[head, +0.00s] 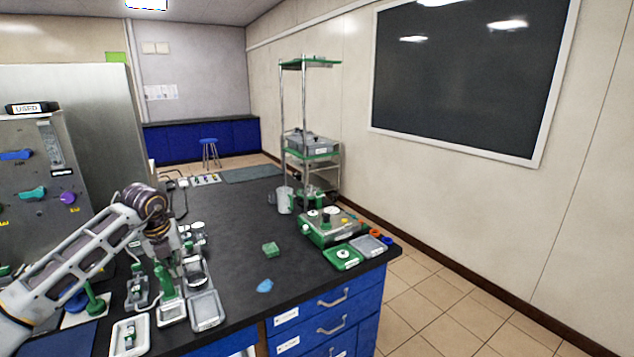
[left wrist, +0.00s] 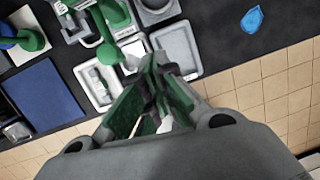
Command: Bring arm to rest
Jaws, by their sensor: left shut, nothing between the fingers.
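My left arm comes in from the left in the head view, bends at a dark joint and points down over the near left of the bench. My left gripper (head: 172,266) is above the small green and grey equipment there; its fingertips are hard to make out in that view. In the left wrist view the left gripper (left wrist: 155,65) has green-lined fingers that are together with nothing between them. A white tray (left wrist: 98,88) and a grey tray (left wrist: 178,50) lie on the bench beyond the fingers. My right gripper is not in view.
A green-grey device (head: 330,228) and a wire rack (head: 312,150) stand at the right. A panel (head: 40,190) with coloured knobs stands at the left.

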